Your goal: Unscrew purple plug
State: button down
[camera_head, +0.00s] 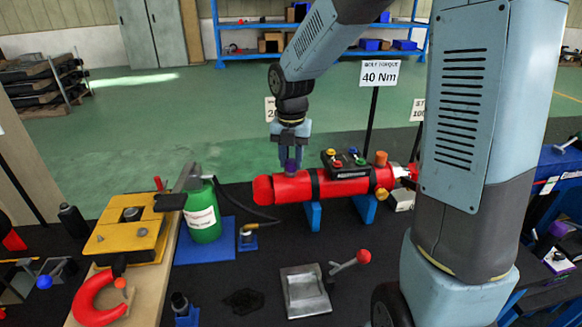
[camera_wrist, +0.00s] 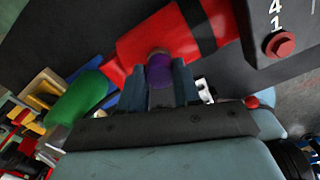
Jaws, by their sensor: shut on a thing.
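The purple plug (camera_head: 290,165) sits on top of the red cylinder (camera_head: 290,188) near its left end. My gripper (camera_head: 290,158) points down from above and is shut on the plug. In the wrist view the purple plug (camera_wrist: 159,70) shows between the two grey-blue fingers (camera_wrist: 170,85), against the red cylinder (camera_wrist: 155,38). The plug's lower end meets the cylinder; whether its thread is engaged cannot be seen.
The cylinder rests on blue stands (camera_head: 313,215). A black block with coloured knobs (camera_head: 345,163) and an orange cap (camera_head: 381,158) are on its right part. A green bottle (camera_head: 203,215) stands to the left.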

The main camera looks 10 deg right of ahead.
jog(key=n, duration=0.5)
jog(key=shift+r, duration=0.1)
jog(key=c, duration=0.7)
grip_release()
jog(key=shift+c, duration=0.4)
jog(key=shift+c, duration=0.4)
